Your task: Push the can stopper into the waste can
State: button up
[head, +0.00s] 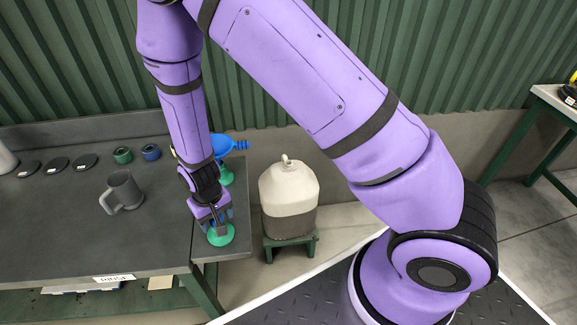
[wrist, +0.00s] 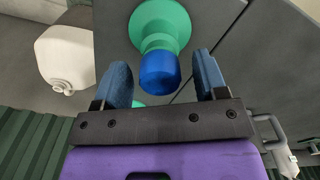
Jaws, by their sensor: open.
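A blue stopper-like piece (wrist: 160,72) stands on a green round-footed stand (wrist: 158,22) in the wrist view; I take it for the can stopper. In the head view the green foot (head: 222,238) shows at the bench's right end, with my gripper (head: 212,222) over it. My gripper (wrist: 163,68) is open, with one blue pad on each side of the blue piece; I cannot tell whether either touches it. The waste can (head: 288,187), white above and dark below, stands upright right of the bench; it also shows in the wrist view (wrist: 68,52).
The can rests on a low green stool (head: 289,242). A blue funnel-like piece (head: 220,146) on another green stand is behind my gripper. A grey mug (head: 122,190), a green ring (head: 122,155), a blue ring (head: 151,152) and black discs (head: 85,161) lie along the bench (head: 75,230).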

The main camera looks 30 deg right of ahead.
jog(key=shift+c, duration=0.5)
jog(key=c, duration=1.1)
jog(key=o, duration=0.3)
jog(key=shift+c, duration=0.9)
jog(key=shift+r, duration=0.45)
jog(key=shift+r, duration=0.95)
jog(key=shift+r, duration=0.1)
jog(key=shift+r, duration=3.05)
